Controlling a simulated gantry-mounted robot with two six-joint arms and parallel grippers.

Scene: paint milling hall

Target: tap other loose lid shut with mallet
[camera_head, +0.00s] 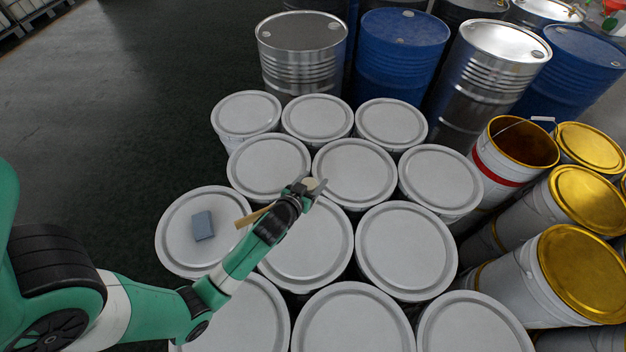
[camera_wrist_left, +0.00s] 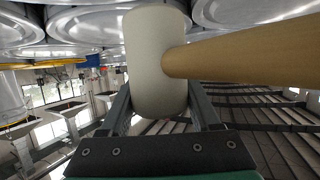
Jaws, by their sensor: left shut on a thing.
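My left gripper (camera_head: 314,188) is shut on the mallet's head, as the left wrist view shows. The pale cylindrical mallet head (camera_wrist_left: 155,60) sits between the two fingers, and its wooden handle (camera_wrist_left: 250,58) runs out to the right. In the head view the mallet handle (camera_head: 252,215) sticks out left of the wrist, and little of the head shows. The gripper is over the packed white pails, in front of a middle pail lid (camera_head: 355,172). Several white lids lie around it, such as the one at right (camera_head: 407,250). I cannot tell which lid is loose.
A blue-grey block (camera_head: 203,226) lies on the leftmost lid (camera_head: 176,240). Steel drums (camera_head: 301,50) and blue drums (camera_head: 402,50) stand behind. Gold-lidded pails (camera_head: 585,270) and an open pail with a red band (camera_head: 515,148) stand at right. The dark floor at left is clear.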

